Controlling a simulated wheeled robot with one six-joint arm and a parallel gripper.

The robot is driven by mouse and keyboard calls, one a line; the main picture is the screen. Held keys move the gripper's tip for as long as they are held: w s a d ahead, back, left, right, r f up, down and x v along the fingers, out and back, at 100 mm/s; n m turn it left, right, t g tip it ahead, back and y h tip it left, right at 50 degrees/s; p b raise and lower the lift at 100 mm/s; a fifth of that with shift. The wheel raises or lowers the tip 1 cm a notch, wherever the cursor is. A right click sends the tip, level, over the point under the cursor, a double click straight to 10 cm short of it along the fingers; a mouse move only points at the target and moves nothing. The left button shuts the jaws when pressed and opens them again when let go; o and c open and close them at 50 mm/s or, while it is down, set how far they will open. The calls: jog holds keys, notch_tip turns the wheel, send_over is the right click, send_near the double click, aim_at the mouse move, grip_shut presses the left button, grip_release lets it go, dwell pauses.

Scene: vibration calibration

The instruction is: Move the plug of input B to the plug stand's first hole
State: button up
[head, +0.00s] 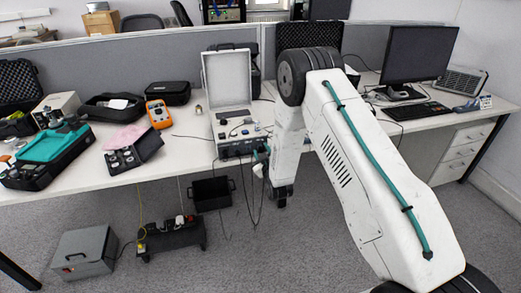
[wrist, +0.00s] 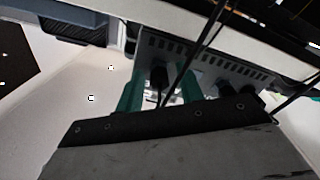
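The instrument with an open white lid (head: 228,82) stands on the desk, its front panel (head: 232,150) at the desk's front edge. In the wrist view its vented face (wrist: 215,68) shows beyond my gripper. My gripper (wrist: 156,92) has two green fingers, apart, reaching to this face. A black plug (wrist: 158,77) sits between them in the face, with a gap to the left finger; contact with the right finger cannot be told. Another black plug (wrist: 222,86) is to the right. Input labels are unreadable. In the head view my gripper (head: 262,160) is at the panel's right end. I cannot identify the plug stand.
Dark cables (head: 258,205) hang from the panel, and cables cross the wrist view near my fingers. A monitor (head: 418,55) stands right. A grey box (head: 85,252) is on the floor.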

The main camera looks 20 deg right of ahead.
grip_shut()
jog(key=n, duration=0.4)
jog(key=n, duration=0.4)
dwell(0.4)
jog(key=n, duration=0.4)
dwell(0.3)
